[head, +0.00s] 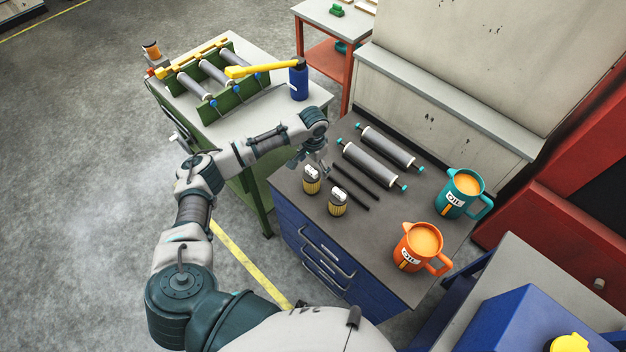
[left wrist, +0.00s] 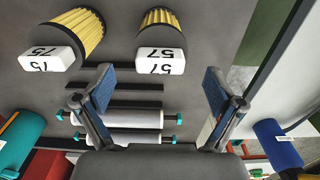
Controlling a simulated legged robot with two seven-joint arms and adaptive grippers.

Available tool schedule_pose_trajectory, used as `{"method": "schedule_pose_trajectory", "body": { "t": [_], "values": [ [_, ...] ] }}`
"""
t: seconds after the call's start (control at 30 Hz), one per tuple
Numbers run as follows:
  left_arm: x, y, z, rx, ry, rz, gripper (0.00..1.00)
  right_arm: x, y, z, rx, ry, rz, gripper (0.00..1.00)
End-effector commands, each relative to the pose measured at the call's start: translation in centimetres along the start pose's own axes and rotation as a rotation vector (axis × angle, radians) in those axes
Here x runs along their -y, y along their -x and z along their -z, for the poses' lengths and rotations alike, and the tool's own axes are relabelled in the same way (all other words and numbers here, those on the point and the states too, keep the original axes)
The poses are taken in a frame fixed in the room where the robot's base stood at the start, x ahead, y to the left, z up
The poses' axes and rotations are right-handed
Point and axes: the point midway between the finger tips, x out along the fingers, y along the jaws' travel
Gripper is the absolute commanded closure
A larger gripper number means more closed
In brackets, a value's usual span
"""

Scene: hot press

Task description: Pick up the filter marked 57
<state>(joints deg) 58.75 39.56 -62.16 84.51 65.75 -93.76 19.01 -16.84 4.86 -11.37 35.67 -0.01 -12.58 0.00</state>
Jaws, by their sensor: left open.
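The left wrist view shows the filter marked 57 (left wrist: 160,40) on the right and the filter marked 75 (left wrist: 68,38) on the left. In the head view the filter marked 57 (head: 311,184) is the one nearer my arm, and the filter marked 75 (head: 338,205) stands to its right. My left gripper (head: 320,167) is open and empty, close by the filter marked 57. In the left wrist view its two spread fingers (left wrist: 160,88) line up with that filter. My right gripper is out of view.
A teal oil jug (head: 460,191) and an orange oil jug (head: 420,243) stand at the right. A blue bottle (head: 299,80) stands on the side table.

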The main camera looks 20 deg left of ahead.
Motion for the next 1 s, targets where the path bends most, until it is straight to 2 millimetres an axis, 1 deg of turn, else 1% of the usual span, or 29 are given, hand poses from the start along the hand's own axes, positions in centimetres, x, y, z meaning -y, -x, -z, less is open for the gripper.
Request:
{"method": "schedule_pose_trajectory", "body": {
  "t": [0.13, 0.2, 0.27, 0.37, 0.53, 0.57, 0.6, 0.67, 0.7, 0.77, 0.8, 0.83, 0.87, 1.0],
  "values": [
    [-0.2, -2.2, -0.7, 0.004, 0.000, 0.001, 0.06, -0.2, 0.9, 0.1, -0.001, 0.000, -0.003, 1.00],
    [-0.2, -3.3, -0.7, 0.003, 0.001, 0.001, 0.06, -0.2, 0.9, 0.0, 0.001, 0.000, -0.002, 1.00],
    [-0.2, -4.0, -0.6, 0.002, 0.001, 0.001, 0.06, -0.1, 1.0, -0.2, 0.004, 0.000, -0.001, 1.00],
    [-0.2, -4.5, -0.6, 0.001, 0.001, 0.001, 0.06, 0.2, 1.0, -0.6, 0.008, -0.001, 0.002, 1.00],
    [-0.4, -4.5, -0.6, 0.001, 0.000, 0.002, 0.06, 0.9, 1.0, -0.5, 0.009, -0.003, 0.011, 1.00],
    [-0.4, -4.5, -0.6, 0.001, 0.000, 0.002, 0.09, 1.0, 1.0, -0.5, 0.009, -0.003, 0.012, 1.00],
    [-0.4, -4.5, -0.6, 0.001, -0.001, 0.002, 0.19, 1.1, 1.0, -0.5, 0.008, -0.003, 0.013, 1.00],
    [-0.4, -4.5, -0.6, 0.001, -0.001, 0.002, 0.34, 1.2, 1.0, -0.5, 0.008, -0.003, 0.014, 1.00],
    [-0.3, -4.5, -0.6, 0.001, -0.001, 0.002, 0.44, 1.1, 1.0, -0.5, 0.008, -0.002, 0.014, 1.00],
    [-0.3, -4.5, -0.6, 0.001, 0.000, 0.001, 0.59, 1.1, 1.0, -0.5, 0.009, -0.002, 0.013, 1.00],
    [-0.3, -4.5, -0.6, 0.001, 0.000, 0.001, 0.69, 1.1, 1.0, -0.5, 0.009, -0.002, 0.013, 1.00],
    [-0.3, -4.5, -0.6, 0.001, 0.000, 0.001, 0.76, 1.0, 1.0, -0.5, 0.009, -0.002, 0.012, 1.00],
    [-0.2, -4.5, -0.6, 0.001, 0.000, 0.001, 0.80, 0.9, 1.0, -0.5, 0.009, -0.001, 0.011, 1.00],
    [-0.2, -4.5, -0.6, 0.001, 0.000, 0.001, 0.80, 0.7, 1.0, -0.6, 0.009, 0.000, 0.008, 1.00]
  ]
}}
